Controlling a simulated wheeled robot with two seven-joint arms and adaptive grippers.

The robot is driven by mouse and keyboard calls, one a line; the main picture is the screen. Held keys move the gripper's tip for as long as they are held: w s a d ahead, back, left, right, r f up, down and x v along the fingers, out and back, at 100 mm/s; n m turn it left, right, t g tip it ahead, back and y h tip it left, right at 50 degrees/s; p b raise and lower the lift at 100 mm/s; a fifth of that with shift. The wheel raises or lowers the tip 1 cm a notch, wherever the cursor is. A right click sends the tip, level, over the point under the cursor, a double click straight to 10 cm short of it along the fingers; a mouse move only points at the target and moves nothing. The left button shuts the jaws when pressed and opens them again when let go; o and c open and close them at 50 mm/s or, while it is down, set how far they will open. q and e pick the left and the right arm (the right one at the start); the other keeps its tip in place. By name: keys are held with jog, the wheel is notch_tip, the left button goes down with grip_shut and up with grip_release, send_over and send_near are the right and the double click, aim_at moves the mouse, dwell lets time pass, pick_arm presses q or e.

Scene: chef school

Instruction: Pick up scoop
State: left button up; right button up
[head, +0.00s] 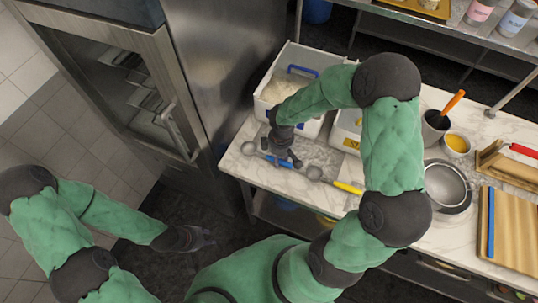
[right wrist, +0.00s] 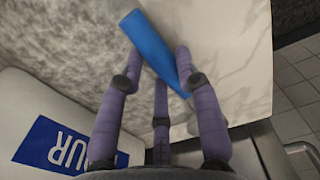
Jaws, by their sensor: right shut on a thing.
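A scoop with a blue handle (head: 285,163) and a round metal bowl (head: 249,148) lies at the counter's left front edge. My right gripper (head: 287,160) is over the handle, pointing down. In the right wrist view the blue handle (right wrist: 148,38) runs between the purple fingers (right wrist: 160,68), which are shut on it; the bowl is not seen there. A second scoop with a yellow handle (head: 347,187) and metal bowl (head: 314,172) lies just to the right. My left gripper (head: 190,239) hangs low, away from the counter; its fingers are too dark to read.
A white bin of flour (head: 262,108), its blue label (right wrist: 55,146) partly visible, stands behind the gripper. A yellow-labelled bin (head: 342,135) is beside it. A sieve (head: 446,184) and cutting board (head: 512,235) lie right. A steel fridge (head: 225,70) stands left.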

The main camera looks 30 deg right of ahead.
jog(key=shift+r, duration=0.1)
jog(key=shift+r, duration=0.55)
notch_tip(320, 180, up, 2)
jog(key=shift+r+p, duration=0.1)
jog(key=shift+p, duration=0.3)
jog(key=s+a+r+p, duration=0.1)
jog(key=s+a+r, duration=0.8)
jog(key=s+a, duration=0.1)
jog(key=shift+r+p, duration=0.3)
